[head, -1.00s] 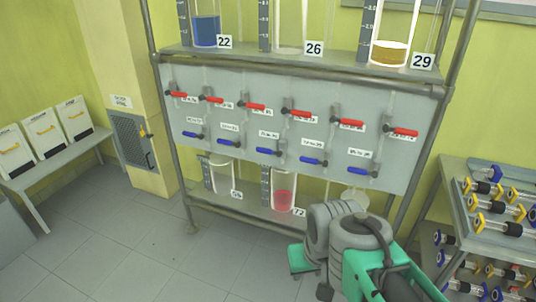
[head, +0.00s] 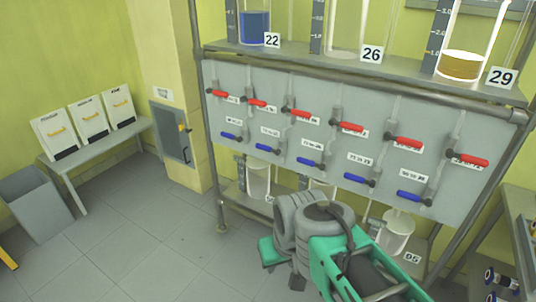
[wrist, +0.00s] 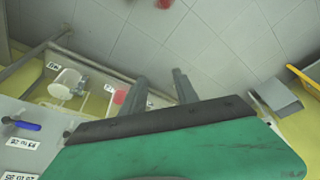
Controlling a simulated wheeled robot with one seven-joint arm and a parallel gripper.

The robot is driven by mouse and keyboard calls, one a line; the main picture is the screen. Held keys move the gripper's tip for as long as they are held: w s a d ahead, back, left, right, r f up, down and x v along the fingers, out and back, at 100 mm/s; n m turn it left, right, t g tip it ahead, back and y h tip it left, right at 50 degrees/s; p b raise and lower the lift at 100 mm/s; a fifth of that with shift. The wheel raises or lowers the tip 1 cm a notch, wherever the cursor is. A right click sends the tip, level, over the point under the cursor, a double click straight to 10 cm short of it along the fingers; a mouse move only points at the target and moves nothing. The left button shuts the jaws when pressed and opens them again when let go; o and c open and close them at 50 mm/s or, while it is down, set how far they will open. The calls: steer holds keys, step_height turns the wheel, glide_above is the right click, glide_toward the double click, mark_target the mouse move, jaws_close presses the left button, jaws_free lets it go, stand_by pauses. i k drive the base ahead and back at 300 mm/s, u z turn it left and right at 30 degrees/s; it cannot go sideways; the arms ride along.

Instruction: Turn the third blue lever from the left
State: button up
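The grey panel (head: 280,90) carries a row of red levers above a row of blue levers. The third blue lever from the left (head: 308,162) is near the panel's middle and points left, slightly upward, from its valve. The first (head: 229,136) and second (head: 265,148) are to its left; the fourth (head: 357,180) and fifth (head: 410,196) are to its right. My gripper (wrist: 157,80) shows in the wrist view with its two fingers apart and nothing between them. It is away from the panel. One blue lever (wrist: 25,126) shows at the left of the wrist view; I cannot tell which.
The rack's upper shelf (head: 325,57) holds glass vessels labelled 22, 26 and 29. Its lower shelf holds more vessels, partly hidden by my arm. A side table (head: 100,146) with white boxes stands left, near a grey bin (head: 35,205). Open floor (head: 130,240) lies in front.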

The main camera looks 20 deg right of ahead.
mark_target(320, 166)
steer(key=u, duration=0.25)
steer(key=i, duration=0.95)
steer(key=z, duration=0.1)
